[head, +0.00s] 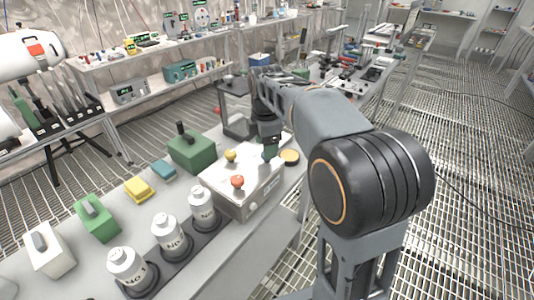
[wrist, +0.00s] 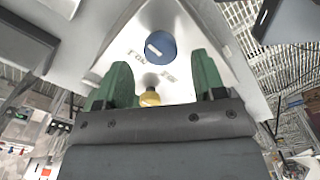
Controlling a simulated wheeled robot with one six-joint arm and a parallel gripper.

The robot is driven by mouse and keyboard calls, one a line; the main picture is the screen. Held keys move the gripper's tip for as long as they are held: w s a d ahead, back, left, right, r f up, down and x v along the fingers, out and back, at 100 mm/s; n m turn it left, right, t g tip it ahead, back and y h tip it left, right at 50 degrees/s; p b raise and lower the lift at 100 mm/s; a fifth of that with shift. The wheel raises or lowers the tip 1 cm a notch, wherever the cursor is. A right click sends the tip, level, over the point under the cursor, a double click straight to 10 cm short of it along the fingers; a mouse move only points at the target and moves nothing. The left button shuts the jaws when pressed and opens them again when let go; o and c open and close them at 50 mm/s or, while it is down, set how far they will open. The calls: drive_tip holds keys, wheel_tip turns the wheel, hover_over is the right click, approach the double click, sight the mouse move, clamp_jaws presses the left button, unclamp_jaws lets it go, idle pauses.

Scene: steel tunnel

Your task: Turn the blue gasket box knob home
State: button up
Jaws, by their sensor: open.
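The gasket box (head: 232,194) is a pale metal box on the bench in the head view. An orange-red knob (head: 237,181) and a yellow knob (head: 230,156) stand on its top. The blue knob is mostly hidden by my gripper (head: 268,148) there. In the wrist view the round blue knob (wrist: 161,45) shows with a short, slanted white mark, beside small lettering on the metal face. My gripper (wrist: 160,62) is open, its two green fingers on either side of the blue knob's line and pointing towards it. I see no contact. The yellow knob (wrist: 150,97) shows between the fingers, nearer the palm.
White bottles (head: 170,237) stand in a dark rack in front of the box. A green box (head: 191,150) with a black handle is behind it to the left.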

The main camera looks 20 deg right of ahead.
drive_tip(key=shift+f, duration=1.25)
drive_tip(key=shift+c, duration=0.4)
